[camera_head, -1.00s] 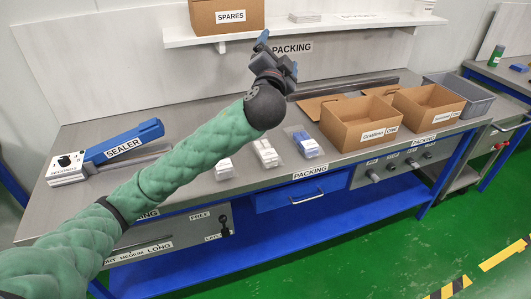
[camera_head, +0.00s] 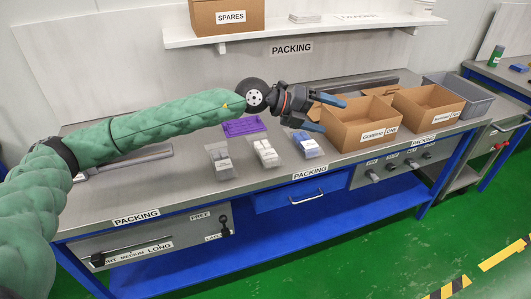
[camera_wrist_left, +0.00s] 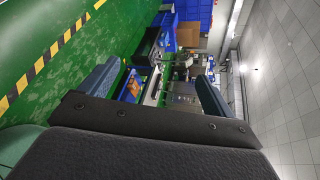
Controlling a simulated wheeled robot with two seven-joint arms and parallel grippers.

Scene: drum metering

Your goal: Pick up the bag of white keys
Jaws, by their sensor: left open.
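Three clear bags lie in a row on the grey packing bench. The middle bag (camera_head: 266,153) has white contents. The left bag (camera_head: 221,161) also shows white, but its contents are too small to tell. The right bag (camera_head: 307,145) holds blue pieces. My left gripper (camera_head: 334,115) is open and empty, above the bench, right of the bags in the picture and in front of the left cardboard box. In the left wrist view its two fingers (camera_wrist_left: 156,88) stand wide apart with nothing between them, and no bag shows there. My right gripper is not in view.
Two open cardboard boxes, left (camera_head: 362,122) and right (camera_head: 428,105), stand right of the bags, with a grey bin (camera_head: 466,92) beyond. A purple piece (camera_head: 243,127) lies behind the bags. My left arm mostly hides the sealer. A shelf (camera_head: 300,27) with a SPARES box (camera_head: 227,17) hangs above.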

